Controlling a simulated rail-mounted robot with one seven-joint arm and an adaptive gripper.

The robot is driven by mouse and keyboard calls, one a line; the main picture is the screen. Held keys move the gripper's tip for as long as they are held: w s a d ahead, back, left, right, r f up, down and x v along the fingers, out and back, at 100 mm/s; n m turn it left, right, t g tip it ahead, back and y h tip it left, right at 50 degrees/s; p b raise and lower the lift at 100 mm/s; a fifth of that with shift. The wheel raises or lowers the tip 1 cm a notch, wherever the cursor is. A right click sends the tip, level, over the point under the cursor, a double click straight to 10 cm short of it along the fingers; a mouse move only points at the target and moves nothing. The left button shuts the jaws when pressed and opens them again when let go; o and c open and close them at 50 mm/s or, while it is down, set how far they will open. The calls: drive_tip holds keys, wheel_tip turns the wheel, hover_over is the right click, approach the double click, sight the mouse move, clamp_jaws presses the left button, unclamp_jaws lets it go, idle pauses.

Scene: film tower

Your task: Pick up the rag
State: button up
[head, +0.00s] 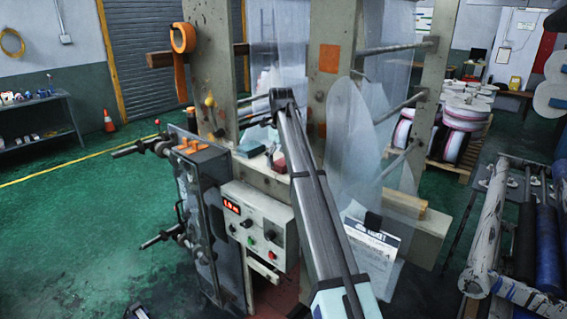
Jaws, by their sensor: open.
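No rag can be made out for certain. A small pale green item (249,150) lies on the ledge of the machine, and a small red item (279,165) lies to its right; either is too small to name surely. My arm reaches up from the bottom edge across the machine's front. My gripper (282,98) is at its dark far end, above and behind the ledge items in the picture. It is open, and nothing shows in it. Its fingers are small and hard to make out.
The machine's control box (258,227) and dark cabinet (205,200) stand left of my arm. Clear film (355,150) hangs to the right. Rollers (492,225) stand at the far right. A shelf (40,120) and cone (109,121) are left. Green floor (80,225) is open.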

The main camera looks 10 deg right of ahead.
sight(281, 160)
drive_tip(key=c, duration=0.9)
drive_tip(key=shift+f, duration=0.1)
drive_tip(key=shift+w+r+b, duration=0.1)
drive_tip(key=shift+r+b, duration=0.2)
wheel_tip(281, 160, up, 9)
drive_tip(key=shift+f+b, duration=0.15)
drive_tip(key=shift+b, duration=0.35)
drive_tip(key=shift+r+p, duration=0.4)
drive_tip(key=shift+c, duration=0.4)
